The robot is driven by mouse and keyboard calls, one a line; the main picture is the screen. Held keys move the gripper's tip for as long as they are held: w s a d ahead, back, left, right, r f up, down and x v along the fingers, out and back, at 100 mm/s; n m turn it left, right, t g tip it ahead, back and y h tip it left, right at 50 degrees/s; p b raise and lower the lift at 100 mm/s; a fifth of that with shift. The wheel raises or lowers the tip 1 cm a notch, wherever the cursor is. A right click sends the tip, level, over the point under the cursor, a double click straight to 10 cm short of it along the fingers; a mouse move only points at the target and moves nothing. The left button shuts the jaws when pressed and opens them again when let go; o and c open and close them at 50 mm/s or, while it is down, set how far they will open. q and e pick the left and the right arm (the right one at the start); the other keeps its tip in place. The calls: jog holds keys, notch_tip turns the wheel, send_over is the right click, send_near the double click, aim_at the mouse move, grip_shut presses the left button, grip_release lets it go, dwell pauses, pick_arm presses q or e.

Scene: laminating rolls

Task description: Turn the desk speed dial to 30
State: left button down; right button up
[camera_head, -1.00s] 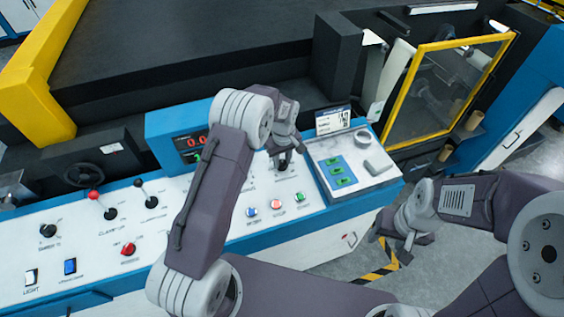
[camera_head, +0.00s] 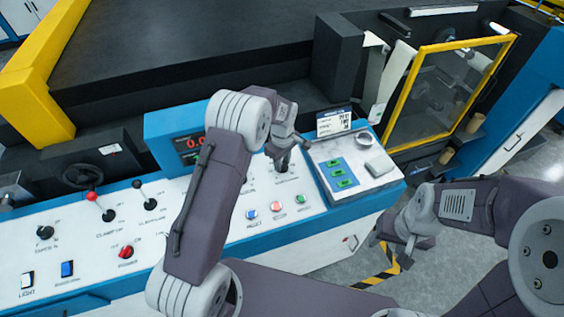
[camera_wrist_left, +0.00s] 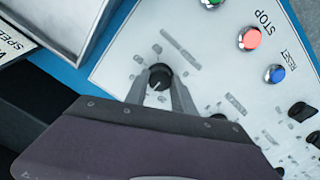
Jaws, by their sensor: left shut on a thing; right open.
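A black round dial (camera_wrist_left: 159,74) with a pale pointer mark sits on the white desk panel (camera_wrist_left: 210,60) in the left wrist view. The marks around it are too blurred to read. My left gripper (camera_wrist_left: 162,82) is shut on the dial, with one finger on each side. In the head view my left gripper (camera_head: 281,166) reaches down to the panel and hides the dial. A red-digit display (camera_head: 192,142) stands behind my left arm, which covers part of its reading. My right gripper (camera_head: 405,255) is open and empty, off the desk's right end.
Blue, red and green buttons (camera_head: 276,208) lie in front of the dial. Levers (camera_head: 105,212) and another black knob (camera_head: 45,232) are at the left.

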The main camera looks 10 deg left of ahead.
aim_at(283, 168)
pick_arm(q)
jog(key=shift+s, duration=0.1)
jog(key=c, duration=1.1)
grip_release()
jog(key=shift+d, duration=0.1)
jog(key=shift+o, duration=0.2)
jog(key=shift+r, duration=0.1)
notch_tip(283, 168, up, 9)
jog(key=b, duration=0.1)
jog(key=shift+s+d+b, duration=0.15)
jog(key=shift+s+b, duration=0.15)
jog(key=shift+s, duration=0.15)
